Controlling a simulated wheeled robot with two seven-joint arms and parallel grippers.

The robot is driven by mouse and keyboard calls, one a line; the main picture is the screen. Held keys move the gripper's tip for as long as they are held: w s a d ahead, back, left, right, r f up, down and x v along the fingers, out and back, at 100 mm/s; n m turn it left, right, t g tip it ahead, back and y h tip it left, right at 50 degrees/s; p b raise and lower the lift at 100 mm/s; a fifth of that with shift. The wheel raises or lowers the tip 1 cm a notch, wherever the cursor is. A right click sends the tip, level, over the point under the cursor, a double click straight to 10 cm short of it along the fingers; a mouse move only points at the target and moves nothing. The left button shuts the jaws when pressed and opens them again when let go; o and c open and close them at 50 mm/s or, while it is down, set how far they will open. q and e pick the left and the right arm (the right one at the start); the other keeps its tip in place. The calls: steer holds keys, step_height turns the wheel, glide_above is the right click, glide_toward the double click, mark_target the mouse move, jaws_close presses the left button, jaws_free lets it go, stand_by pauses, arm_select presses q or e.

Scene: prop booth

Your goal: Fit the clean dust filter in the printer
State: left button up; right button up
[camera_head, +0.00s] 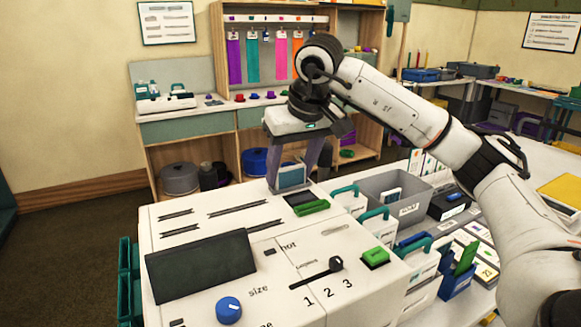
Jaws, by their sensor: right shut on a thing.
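The printer (200,218) is the large white machine in front of me, with a blue dial, a slider marked 1 2 3 and a green button on its top. My right gripper (291,180) points down over the printer's far edge. It is shut on a small square with a pale blue-grey face, seemingly the clean dust filter (291,176). The filter is upright, just behind a dark opening (298,197) with a green strip (312,207) at its near side. I cannot tell whether the filter touches the printer. My left gripper is not in view.
Teal-handled boxes (375,221) and a grey bin (405,203) stand close to the printer's right side. A wooden shelf unit (225,135) stands behind, across open floor.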

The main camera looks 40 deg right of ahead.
steer(key=o, duration=0.8)
steer(key=shift+c, duration=0.2)
steer(key=shift+d, duration=0.1)
steer(key=p+v, duration=0.1)
steer(key=v, duration=0.9)
steer(key=shift+a+p, duration=0.3)
steer(key=shift+a, duration=0.1)
steer(key=shift+r, duration=0.1)
